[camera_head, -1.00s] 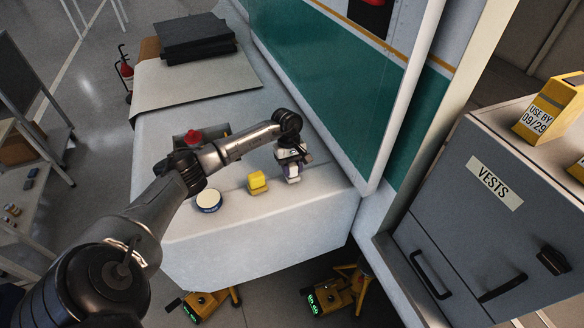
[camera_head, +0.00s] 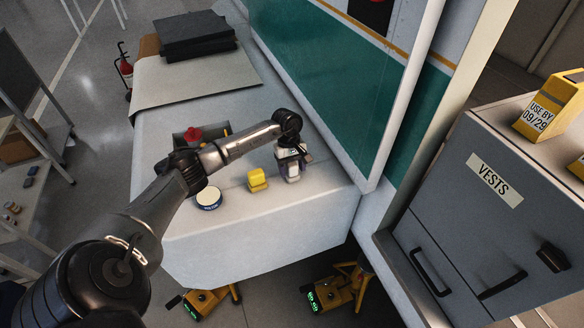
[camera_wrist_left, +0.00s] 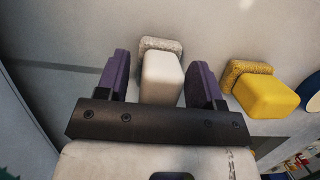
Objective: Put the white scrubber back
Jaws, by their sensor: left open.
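The white scrubber (camera_wrist_left: 162,78) stands on the pale work surface, a white block handle with a rough grey-white pad at its far end. It also shows in the head view (camera_head: 293,173), partly covered by my gripper. My left gripper (camera_wrist_left: 161,64) is open, with one purple finger on each side of the scrubber. A gap shows on the left side; the right finger is close to the handle, and I cannot tell if it touches. My right gripper is in neither view.
A yellow scrubber (camera_head: 257,179) stands just left of the white one, then a round blue tin with a pale lid (camera_head: 208,198). Behind my forearm is a dark bin holding something red (camera_head: 193,134). The green-and-white wall (camera_head: 330,95) rises close behind; a grey VESTS cabinet (camera_head: 470,215) stands right.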

